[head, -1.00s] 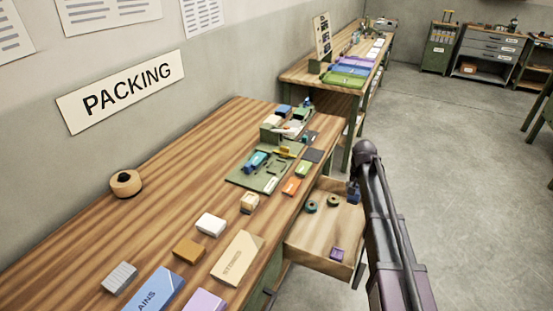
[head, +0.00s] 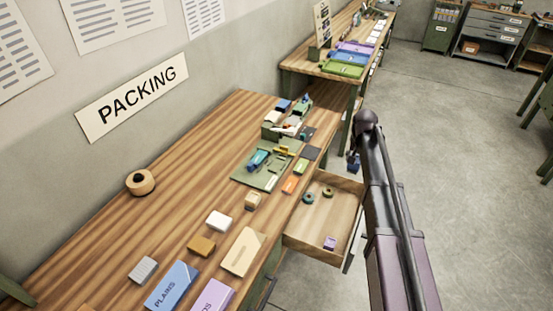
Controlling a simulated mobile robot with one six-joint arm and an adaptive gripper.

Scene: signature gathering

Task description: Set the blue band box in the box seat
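A green packing tray (head: 243,178) on the wooden bench holds a small blue item (head: 258,159) and yellow pieces. At this size I cannot tell whether the blue item is the blue band box, nor pick out the box seat. My gripper (head: 353,162) is a small dark bluish shape at the far end of my arm, beyond the open drawer (head: 319,240) and right of the bench. My arm partly hides it. Its fingers and anything between them cannot be made out.
The drawer juts from the bench and holds two dark rings and a purple box (head: 330,243). White (head: 219,221), brown (head: 202,246) and grey (head: 143,270) boxes and a tape roll (head: 141,182) lie on the bench. The floor at right is clear.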

